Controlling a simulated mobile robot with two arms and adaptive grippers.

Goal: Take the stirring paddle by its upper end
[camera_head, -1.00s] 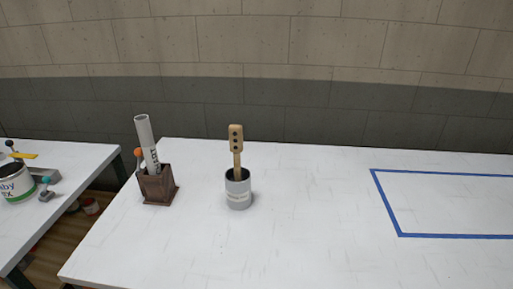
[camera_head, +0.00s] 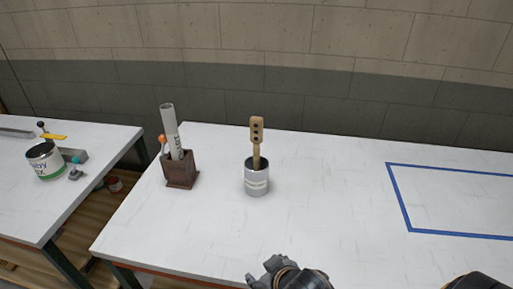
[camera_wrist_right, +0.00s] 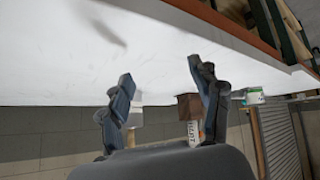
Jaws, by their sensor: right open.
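The stirring paddle (camera_head: 257,130) is light wood with dark holes in its wide upper end. It stands nearly upright in a grey can (camera_head: 257,182) with a pale label, its lower end hidden inside. My right gripper (camera_head: 268,271) is at the bottom edge of the head view, nearer than the can and apart from it. In the right wrist view, which appears upside down, the right gripper (camera_wrist_right: 160,77) is open with nothing between its fingers. The can (camera_wrist_right: 137,117) shows partly behind a finger there. My left gripper is not in view.
A brown wooden holder (camera_head: 181,171) with a white rolled tube (camera_head: 170,128) and an orange-topped item stands left of the can. A blue taped outline (camera_head: 400,200) lies on the white table (camera_head: 330,220) at right. Another table with a paint tin (camera_head: 46,163) is at far left.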

